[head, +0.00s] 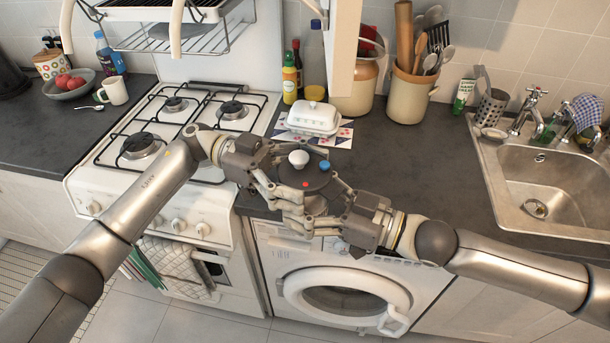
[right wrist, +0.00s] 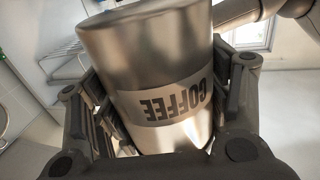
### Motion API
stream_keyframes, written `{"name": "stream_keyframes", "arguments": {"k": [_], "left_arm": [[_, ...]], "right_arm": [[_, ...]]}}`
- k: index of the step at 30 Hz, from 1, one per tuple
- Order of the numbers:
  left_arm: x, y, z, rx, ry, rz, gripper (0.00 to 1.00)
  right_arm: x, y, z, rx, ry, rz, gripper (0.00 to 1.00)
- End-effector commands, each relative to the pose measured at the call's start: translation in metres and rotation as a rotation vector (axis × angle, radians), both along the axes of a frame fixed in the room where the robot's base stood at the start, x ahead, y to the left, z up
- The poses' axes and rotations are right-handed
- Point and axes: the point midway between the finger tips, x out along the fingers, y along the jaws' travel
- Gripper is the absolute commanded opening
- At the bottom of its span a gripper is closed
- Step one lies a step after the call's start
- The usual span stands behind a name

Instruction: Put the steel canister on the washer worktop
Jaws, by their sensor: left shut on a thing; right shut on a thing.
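The steel canister (head: 308,179) is held between my two grippers, over the front edge of the dark washer worktop (head: 400,165). Its dark lid has a white knob, with a blue and a red spot. In the right wrist view the canister (right wrist: 155,60) shows shiny steel and a pale COFFEE band, upside down. My left gripper (head: 281,176) is shut on its left side. My right gripper (head: 322,208) is shut on its lower right side, and its fingers (right wrist: 155,130) flank the canister. The canister's base is hidden by fingers in the head view.
A white butter dish (head: 314,118) on a patterned mat (head: 343,138) stands just behind the canister. A utensil crock (head: 408,97) and bottles are further back. The gas hob (head: 180,130) is left, the sink (head: 545,180) right.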

Motion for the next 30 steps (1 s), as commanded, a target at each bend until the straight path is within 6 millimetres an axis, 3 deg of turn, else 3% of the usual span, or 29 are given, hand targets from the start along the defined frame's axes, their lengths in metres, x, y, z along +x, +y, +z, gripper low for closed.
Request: {"name": "stream_keyframes", "arguments": {"k": [1, 6, 7, 12, 30], "left_arm": [[0.0008, -0.0005, 0.0003, 0.000, 0.001, 0.003, 0.46], [0.0009, -0.0006, 0.0003, 0.000, 0.001, 0.004, 0.24], [0.0012, -0.0008, 0.0032, -0.005, -0.001, 0.004, 0.23], [0.0010, -0.0006, 0.0028, -0.004, -0.001, 0.003, 0.22], [0.0007, -0.0002, 0.0025, -0.004, 0.000, 0.002, 0.22]], "right_arm": [[-0.0007, 0.0011, 0.0036, 0.005, -0.007, 0.003, 0.17], [-0.0009, 0.0013, 0.0036, 0.005, -0.008, 0.004, 0.17], [-0.0008, 0.0014, 0.0039, 0.005, -0.008, 0.004, 0.72], [-0.0007, 0.0012, 0.0031, 0.004, -0.006, 0.003, 0.94], [-0.0022, -0.0043, 0.0004, -0.001, -0.002, 0.000, 0.96]]}}
